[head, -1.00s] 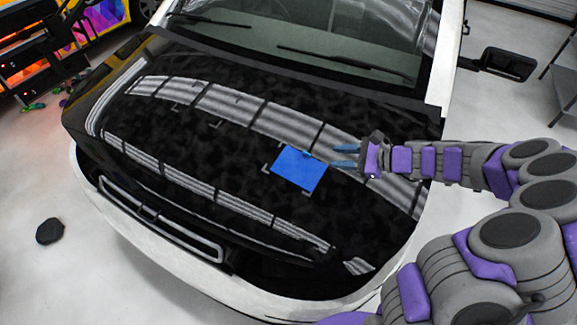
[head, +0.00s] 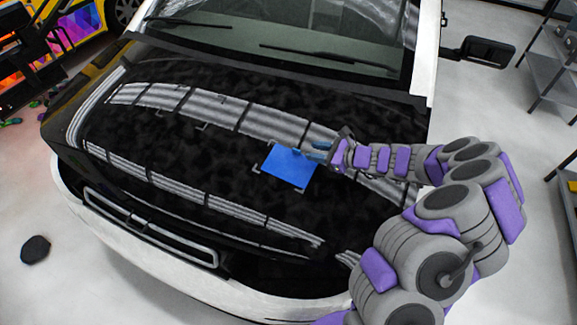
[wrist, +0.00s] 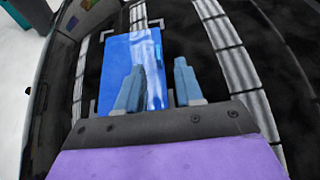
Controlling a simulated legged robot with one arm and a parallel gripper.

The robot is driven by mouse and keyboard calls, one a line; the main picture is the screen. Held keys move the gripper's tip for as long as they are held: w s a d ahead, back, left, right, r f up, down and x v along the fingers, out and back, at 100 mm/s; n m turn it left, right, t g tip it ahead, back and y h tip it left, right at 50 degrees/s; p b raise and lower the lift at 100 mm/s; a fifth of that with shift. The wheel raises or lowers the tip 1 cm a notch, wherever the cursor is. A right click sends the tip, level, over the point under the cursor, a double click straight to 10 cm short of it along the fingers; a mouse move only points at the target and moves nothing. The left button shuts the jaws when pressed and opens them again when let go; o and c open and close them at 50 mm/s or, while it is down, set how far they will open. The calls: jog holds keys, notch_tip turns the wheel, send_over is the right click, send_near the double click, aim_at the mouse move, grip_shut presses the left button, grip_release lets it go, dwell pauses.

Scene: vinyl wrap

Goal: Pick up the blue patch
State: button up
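The blue patch (head: 289,167) is a flat rectangle on the black car hood (head: 150,170), within light corner marks. It also shows in the wrist view (wrist: 121,62), ahead of and partly under my gripper. My gripper (head: 318,150) is at the patch's upper right edge in the head view. In the wrist view its two blue-grey fingers (wrist: 158,80) are apart with a gap between them. The left finger overlaps the patch and the right finger is just beyond its right edge. I cannot tell whether the fingers touch the patch or the hood.
The windshield (head: 290,35) rises behind the hood, with wipers at its base. A side mirror (head: 486,50) sticks out at the right. Grey shelving (head: 545,65) stands at the far right. A dark object (head: 35,249) lies on the floor at left.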

aim_at(297, 150)
jog(key=shift+w+a+f, duration=0.35)
jog(key=shift+w, duration=0.15)
jog(key=x, duration=0.2)
jog(key=b+x, duration=0.2)
jog(key=x, duration=0.1)
jog(key=shift+s+a, duration=0.2)
jog(key=shift+a, duration=0.35)
jog(key=shift+d, duration=0.2)
jog(key=shift+c, duration=0.2)
jog(key=shift+d, duration=0.15)
jog(key=shift+c, duration=1.4)
jog(key=c, duration=0.3)
grip_shut()
jog(key=shift+a, duration=0.2)
